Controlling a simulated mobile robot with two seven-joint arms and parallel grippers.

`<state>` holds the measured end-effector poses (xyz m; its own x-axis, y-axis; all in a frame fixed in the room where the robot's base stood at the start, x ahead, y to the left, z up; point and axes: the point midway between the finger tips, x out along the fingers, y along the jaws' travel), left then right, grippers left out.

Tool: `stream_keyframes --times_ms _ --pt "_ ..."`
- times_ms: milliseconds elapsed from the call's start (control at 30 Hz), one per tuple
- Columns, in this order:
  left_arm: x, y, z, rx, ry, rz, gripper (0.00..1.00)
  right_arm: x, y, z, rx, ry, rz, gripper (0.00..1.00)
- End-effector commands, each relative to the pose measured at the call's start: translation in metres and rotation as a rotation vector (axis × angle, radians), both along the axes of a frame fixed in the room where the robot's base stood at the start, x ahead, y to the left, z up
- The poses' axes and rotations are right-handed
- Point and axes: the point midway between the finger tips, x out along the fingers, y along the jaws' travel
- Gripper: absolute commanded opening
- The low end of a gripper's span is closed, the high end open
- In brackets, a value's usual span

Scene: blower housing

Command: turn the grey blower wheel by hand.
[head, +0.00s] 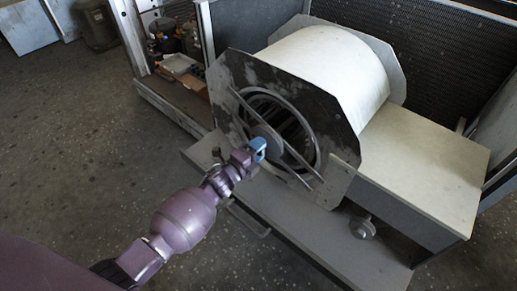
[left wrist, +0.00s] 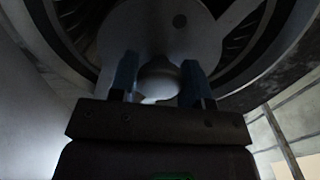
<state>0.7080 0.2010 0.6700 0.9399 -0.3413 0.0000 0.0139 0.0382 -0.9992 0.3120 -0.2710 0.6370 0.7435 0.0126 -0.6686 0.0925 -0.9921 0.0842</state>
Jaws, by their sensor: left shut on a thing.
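The grey blower wheel (head: 289,124) sits inside the round opening of the blower housing (head: 331,70), behind a bar that crosses the opening. Its dark vanes and a grey disc (left wrist: 150,22) show in the left wrist view. My left gripper (head: 258,148) reaches to the front of the opening, at the wheel's middle. In the left wrist view its two blue fingers stand either side of a rounded grey hub end (left wrist: 160,75), and the gripper is shut on it. The fingers hide part of the hub in the head view. My right gripper is not in view.
The housing stands on a grey base plate (head: 340,241), with a pale box (head: 425,165) on its right. A round metal part (head: 362,227) sits at the front. A shelf with small items (head: 180,65) is behind left. The floor (head: 75,130) at left is clear.

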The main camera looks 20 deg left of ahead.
Motion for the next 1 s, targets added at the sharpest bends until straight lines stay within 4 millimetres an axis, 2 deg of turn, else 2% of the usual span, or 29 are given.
stream_keyframes --times_ms 333,833,867,1000 --pt "-0.0005 0.0003 -0.0013 0.114 -0.038 0.0 0.01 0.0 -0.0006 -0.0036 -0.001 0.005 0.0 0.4" --pt "-0.0004 0.0003 -0.0007 0.128 -0.044 0.0 0.01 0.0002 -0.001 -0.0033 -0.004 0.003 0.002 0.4" --pt "-0.0004 0.0003 -0.0007 0.127 -0.044 0.0 0.48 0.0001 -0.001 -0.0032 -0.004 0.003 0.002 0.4" --pt "-0.0004 0.0002 -0.0005 0.126 -0.045 0.0 0.69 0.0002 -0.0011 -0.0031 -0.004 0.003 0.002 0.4"
